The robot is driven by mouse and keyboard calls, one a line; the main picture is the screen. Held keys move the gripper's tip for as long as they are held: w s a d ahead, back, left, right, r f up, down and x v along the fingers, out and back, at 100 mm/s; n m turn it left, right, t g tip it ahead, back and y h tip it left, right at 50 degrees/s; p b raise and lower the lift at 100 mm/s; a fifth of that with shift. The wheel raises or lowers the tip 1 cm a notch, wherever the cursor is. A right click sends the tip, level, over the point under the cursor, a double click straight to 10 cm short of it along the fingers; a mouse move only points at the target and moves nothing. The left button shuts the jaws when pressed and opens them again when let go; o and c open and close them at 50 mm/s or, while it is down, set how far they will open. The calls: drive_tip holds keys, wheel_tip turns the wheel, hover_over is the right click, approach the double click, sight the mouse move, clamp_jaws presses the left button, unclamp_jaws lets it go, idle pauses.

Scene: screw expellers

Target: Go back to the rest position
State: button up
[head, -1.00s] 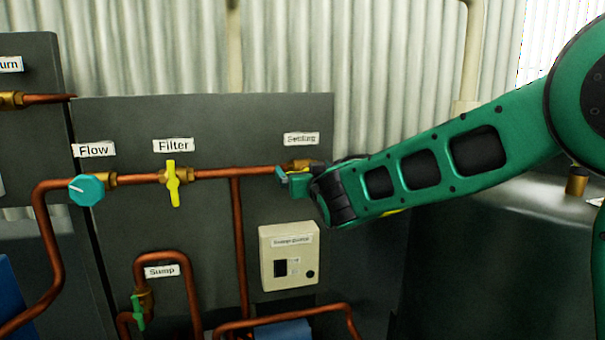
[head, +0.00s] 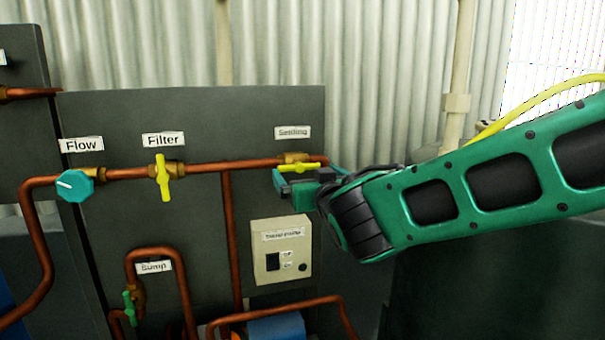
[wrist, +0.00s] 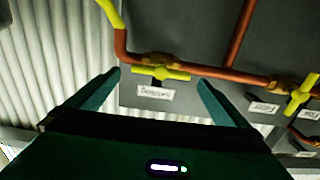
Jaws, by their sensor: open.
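My gripper (head: 281,184) is in front of the panel at the right, just below the yellow Settling valve handle (head: 298,166). In the wrist view my gripper (wrist: 160,82) shows two green fingers spread apart with nothing between them. The yellow Settling handle (wrist: 160,73) lies along the copper pipe, beyond the fingertips and apart from them. The Settling label (head: 293,132) is above the valve in the head view. My green arm reaches in from the right.
The grey panel (head: 115,215) carries a yellow Filter valve (head: 163,178), a teal Flow knob (head: 74,186), a green Sump valve (head: 129,308) and a cream switch box (head: 281,250). Copper pipes (head: 231,240) run across it. A corrugated wall (head: 370,60) stands behind.

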drive_tip(key=shift+s, duration=0.25)
drive_tip(key=shift+d, duration=0.15)
